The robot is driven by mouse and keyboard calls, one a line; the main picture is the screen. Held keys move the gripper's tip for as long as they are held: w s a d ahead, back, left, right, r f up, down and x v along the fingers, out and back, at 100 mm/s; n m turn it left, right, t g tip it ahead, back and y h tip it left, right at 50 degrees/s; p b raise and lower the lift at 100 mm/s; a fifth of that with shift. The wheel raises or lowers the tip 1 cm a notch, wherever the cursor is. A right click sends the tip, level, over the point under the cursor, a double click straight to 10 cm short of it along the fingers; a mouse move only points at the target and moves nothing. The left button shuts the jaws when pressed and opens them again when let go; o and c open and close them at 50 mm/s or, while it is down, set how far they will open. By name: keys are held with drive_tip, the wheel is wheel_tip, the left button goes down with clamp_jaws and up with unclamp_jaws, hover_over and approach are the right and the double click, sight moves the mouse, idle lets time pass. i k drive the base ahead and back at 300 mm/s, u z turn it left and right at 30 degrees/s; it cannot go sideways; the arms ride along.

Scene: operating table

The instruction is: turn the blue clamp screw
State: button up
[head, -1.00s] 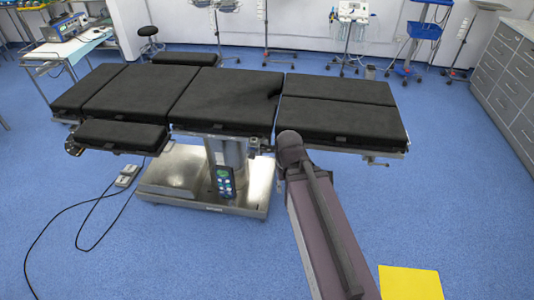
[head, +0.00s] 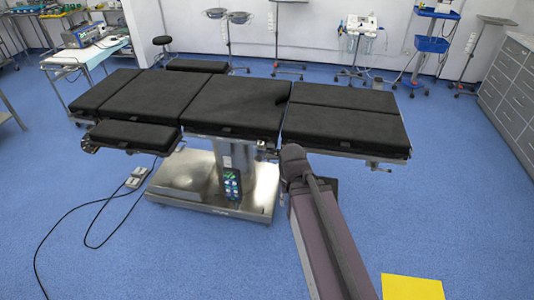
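The black-padded operating table (head: 232,105) stands across the middle of the head view. A small metal clamp or fitting (head: 264,150) sits on its near side rail, beside the column. I cannot make out a blue screw on it. My arm rises from the bottom of the picture, and its dark rounded part appears just in front of the rail, right of that fitting. My gripper cannot be made out; the arm may hide it.
A yellow patch (head: 412,288) lies at lower right. The metal table base (head: 205,195), a foot pedal (head: 138,177) and its black cable are on the left. Grey drawers (head: 510,95) stand at right.

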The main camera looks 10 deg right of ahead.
sight(258, 159)
drive_tip(key=u, duration=0.1)
drive_tip(key=i, duration=0.95)
drive_tip(key=u, duration=0.25)
drive_tip(key=k, duration=0.15)
drive_tip(key=u, duration=0.7)
